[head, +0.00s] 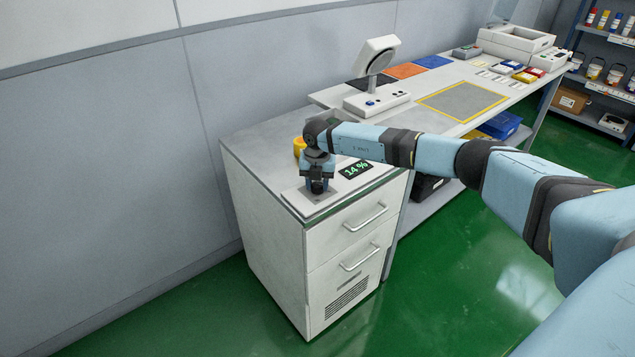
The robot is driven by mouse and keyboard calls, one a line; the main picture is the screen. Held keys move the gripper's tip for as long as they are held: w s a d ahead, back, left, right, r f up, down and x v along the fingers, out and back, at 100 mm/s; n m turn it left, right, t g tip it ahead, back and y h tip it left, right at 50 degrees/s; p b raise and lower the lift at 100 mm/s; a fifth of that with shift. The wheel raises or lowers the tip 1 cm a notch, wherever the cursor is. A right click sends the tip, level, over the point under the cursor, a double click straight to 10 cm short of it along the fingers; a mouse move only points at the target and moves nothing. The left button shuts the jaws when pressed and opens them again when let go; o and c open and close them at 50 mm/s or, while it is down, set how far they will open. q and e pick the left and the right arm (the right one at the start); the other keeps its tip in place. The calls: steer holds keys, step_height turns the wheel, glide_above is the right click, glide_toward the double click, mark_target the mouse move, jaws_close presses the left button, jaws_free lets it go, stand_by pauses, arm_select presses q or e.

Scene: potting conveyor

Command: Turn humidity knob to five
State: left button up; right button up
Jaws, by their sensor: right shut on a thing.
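My right arm comes in from the right and reaches over the white cabinet (250,172). My right gripper (317,190) points down at a light control plate (297,197) on the cabinet's top. It is shut on the humidity knob, which the gripper and wrist mostly hide. I cannot read the knob's pointer or scale. A small black display (355,169) to the right of the gripper shows "14 %" in green digits. My left gripper is not in view.
A yellow object (299,146) stands just behind my right wrist, partly hidden. A long bench holds coloured mats and a yellow-edged grey mat (463,101). A shelf (605,88) stands far right.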

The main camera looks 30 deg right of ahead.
mark_target(317, 185)
steer(key=shift+r, duration=0.1)
steer(key=o, duration=0.9)
step_height(317, 185, up, 14)
steer(key=shift+f, duration=0.1)
stand_by(0.4)
